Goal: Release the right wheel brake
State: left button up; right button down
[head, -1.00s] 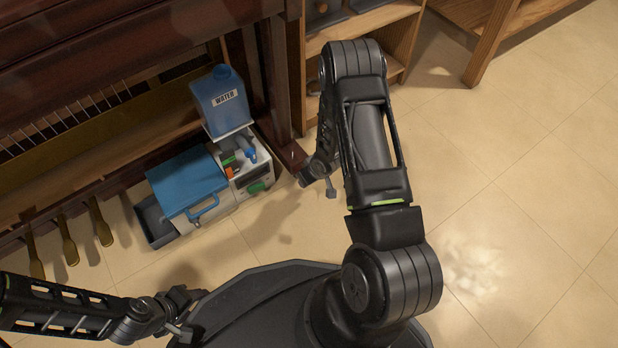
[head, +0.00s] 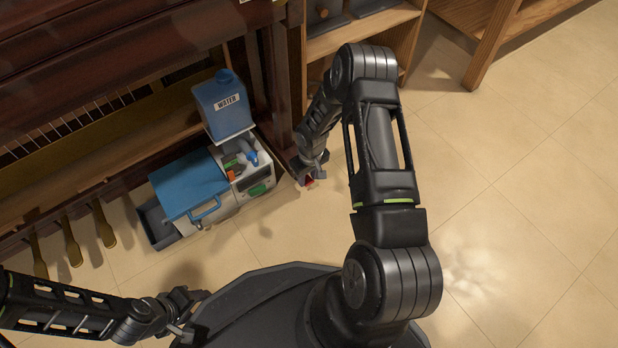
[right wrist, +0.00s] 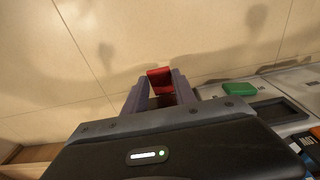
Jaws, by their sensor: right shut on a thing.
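A small red piece (head: 309,183), which looks like the wheel brake's lever, sits low by the foot of the piano's right leg (head: 278,85). My right gripper (head: 311,177) is down at it. In the right wrist view the red piece (right wrist: 160,81) is between the fingertips of my right gripper (right wrist: 156,93), and the gripper is shut on it. The wheel itself is hidden. My left gripper (head: 190,313) is low at the bottom left, away from the piano, and its fingers are too small to read.
Left of the right gripper stands a white and blue machine (head: 190,185) with a green part (right wrist: 240,89). Brass pedals (head: 72,243) are further left. A wooden shelf (head: 400,20) is behind. The tiled floor at right is clear.

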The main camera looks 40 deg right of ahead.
aim_at(307, 180)
jog(key=shift+w+r+g, duration=0.2)
jog(key=shift+w+g, duration=0.05)
jog(key=shift+g, duration=0.25)
jog(key=c, duration=1)
grip_release()
notch_tip(307, 180, up, 8)
jog(key=p, duration=0.3)
jog(key=shift+f, duration=0.1)
